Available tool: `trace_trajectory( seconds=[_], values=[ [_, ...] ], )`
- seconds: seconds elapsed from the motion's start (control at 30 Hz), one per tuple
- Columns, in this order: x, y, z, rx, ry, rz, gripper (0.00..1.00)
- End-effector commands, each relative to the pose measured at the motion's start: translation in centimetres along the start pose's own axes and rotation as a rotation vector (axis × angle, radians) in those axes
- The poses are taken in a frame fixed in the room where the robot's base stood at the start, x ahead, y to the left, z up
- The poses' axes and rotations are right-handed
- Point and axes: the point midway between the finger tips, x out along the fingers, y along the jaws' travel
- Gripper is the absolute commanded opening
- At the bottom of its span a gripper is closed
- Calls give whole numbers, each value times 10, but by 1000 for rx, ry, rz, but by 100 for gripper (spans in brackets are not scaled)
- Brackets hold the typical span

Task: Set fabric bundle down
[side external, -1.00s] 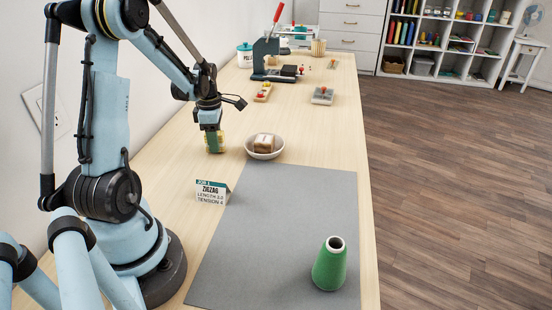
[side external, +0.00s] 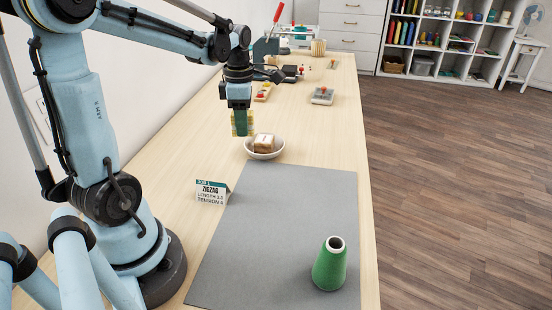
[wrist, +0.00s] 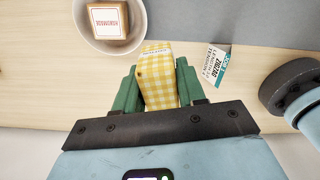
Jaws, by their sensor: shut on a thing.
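My gripper (side external: 241,124) is shut on a yellow-and-white checked fabric bundle (wrist: 159,80). In the wrist view the bundle sits between the two green fingers, with a pale label along its far edge. In the side view the bundle is mostly hidden behind the fingers, and only yellow edges show. The gripper points down and is held above the wooden table (side external: 190,150), just left of and behind a white bowl (side external: 250,154). The bowl holds a brown block with a white top (side external: 264,142), whose red-framed label shows in the wrist view (wrist: 106,17).
A zigzag job card (side external: 211,191) stands by the left edge of a grey mat (side external: 290,200). A green thread cone (side external: 330,266) stands on the mat. Small trays (side external: 322,96) and a dark machine (side external: 266,54) stand farther back. The mat's middle is clear.

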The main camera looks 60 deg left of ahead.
Motion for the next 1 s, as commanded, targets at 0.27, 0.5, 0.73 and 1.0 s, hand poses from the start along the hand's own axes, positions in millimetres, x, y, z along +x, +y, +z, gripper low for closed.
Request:
trace_trajectory(
  seconds=[0.27, 0.5, 0.73, 1.0],
  values=[
    [-3, -39, 81, 87, 0, 0, 11],
    [-5, -101, 155, 165, 0, 0, 11],
    [-6, -147, 192, 209, 0, 0, 11],
    [6, -140, 198, 212, 0, 0, 11]
  ],
)
